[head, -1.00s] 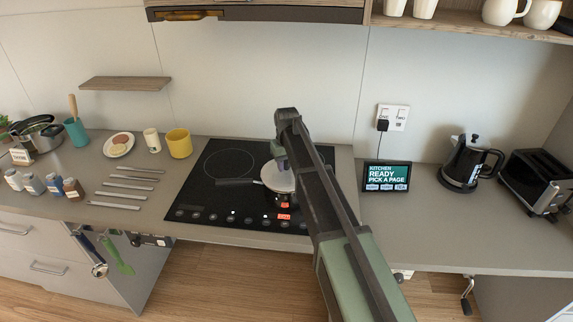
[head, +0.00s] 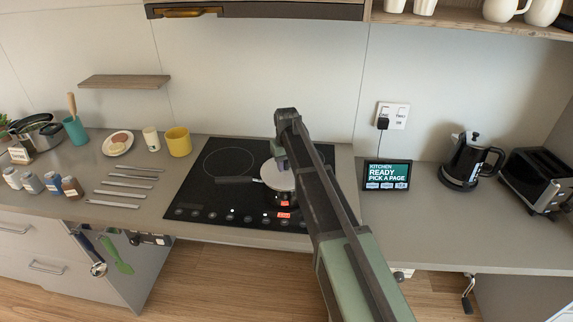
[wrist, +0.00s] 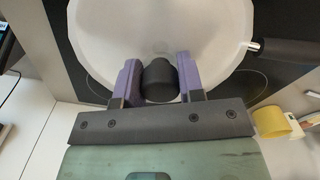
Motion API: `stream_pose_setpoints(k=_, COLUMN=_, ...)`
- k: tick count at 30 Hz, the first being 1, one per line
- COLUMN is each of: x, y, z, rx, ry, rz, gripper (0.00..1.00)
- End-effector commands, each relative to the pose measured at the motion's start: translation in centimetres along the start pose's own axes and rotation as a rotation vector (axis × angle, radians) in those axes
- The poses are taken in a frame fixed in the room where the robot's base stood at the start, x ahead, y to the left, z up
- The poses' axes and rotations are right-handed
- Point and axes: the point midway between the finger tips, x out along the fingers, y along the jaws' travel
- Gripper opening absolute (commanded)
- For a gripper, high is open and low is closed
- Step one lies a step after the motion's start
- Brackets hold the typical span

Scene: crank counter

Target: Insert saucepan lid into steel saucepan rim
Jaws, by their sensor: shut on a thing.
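The saucepan lid (head: 279,176) is a pale disc over the steel saucepan on the black hob. In the wrist view the lid (wrist: 110,30) fills the top of the picture, with its dark knob (wrist: 159,80) between my gripper's two purple fingers. My gripper (wrist: 160,82) is shut on the knob. The steel saucepan is mostly hidden under the lid; its dark handle (head: 240,180) points left in the head view and shows at the right in the wrist view (wrist: 285,50). I cannot tell whether the lid is seated in the rim.
The black hob (head: 215,195) has lit red displays at its front. A yellow mug (head: 179,142), a plate (head: 117,143) and several steel utensils (head: 125,189) lie to the left. A tablet (head: 387,175), kettle (head: 466,165) and toaster (head: 540,180) stand to the right.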

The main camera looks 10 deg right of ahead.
Motion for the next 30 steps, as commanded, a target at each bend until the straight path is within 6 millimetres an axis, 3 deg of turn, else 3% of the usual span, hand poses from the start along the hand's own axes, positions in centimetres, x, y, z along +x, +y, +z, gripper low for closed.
stream_pose_setpoints(k=14, x=0.68, y=0.00, z=0.01, rx=0.000, ry=0.000, rz=0.000, gripper=0.11)
stream_pose_setpoints(k=15, x=0.68, y=0.00, z=0.01, rx=0.000, ry=0.000, rz=0.000, gripper=0.42)
stream_pose_setpoints(k=20, x=0.68, y=0.00, z=0.01, rx=0.000, ry=0.000, rz=0.000, gripper=0.65)
stream_pose_setpoints(k=30, x=0.08, y=0.00, z=0.00, rx=0.000, ry=0.000, rz=0.000, gripper=0.65)
